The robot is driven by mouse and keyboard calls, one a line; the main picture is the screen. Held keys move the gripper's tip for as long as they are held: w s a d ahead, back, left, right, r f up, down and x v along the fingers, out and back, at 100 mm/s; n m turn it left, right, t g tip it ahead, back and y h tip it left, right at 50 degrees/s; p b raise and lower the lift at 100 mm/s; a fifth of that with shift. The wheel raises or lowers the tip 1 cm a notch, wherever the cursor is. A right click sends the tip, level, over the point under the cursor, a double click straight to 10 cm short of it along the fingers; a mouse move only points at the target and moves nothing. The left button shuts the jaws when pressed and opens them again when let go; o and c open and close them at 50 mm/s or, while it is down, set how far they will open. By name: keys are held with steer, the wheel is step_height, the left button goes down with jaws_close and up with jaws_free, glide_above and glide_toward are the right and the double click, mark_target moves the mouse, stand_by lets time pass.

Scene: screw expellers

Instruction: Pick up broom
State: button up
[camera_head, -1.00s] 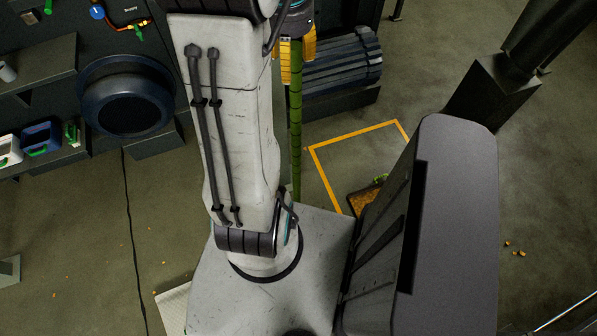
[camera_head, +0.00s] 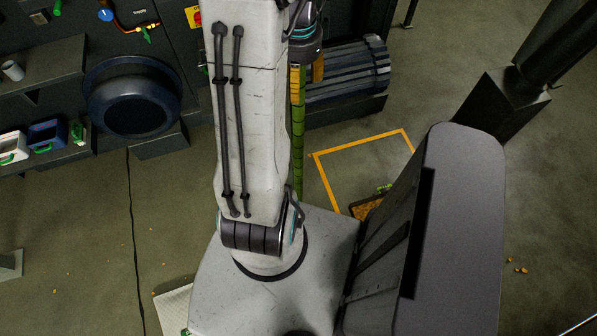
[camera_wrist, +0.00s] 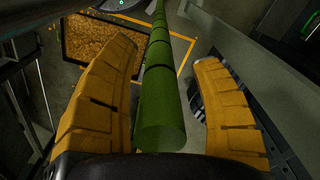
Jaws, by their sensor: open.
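The broom shows as a long green handle (camera_head: 297,140) standing behind my arm in the head view; its lower end is hidden by my body. In the wrist view the green handle (camera_wrist: 160,95) runs between the two yellow fingers of my gripper (camera_wrist: 164,58), with its near end close to the palm. The fingers are apart, with a visible gap on the right side and a narrower one on the left. In the head view my gripper (camera_head: 307,72) is partly hidden by my arm, at the upper part of the handle. The broom's head is not clearly visible.
An orange floor outline (camera_head: 333,187) lies beyond my base. A tray of orange-brown bits (camera_wrist: 95,45) shows inside it in the wrist view. A slatted dark roller (camera_head: 347,70), a round dark drum (camera_head: 133,97) and shelves (camera_head: 40,70) stand at the back. Open floor lies left.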

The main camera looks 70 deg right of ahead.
step_height(320, 180, down, 2)
steer(key=shift+f, duration=0.1)
steer(key=shift+c, duration=0.3)
jaws_close()
stand_by(0.4)
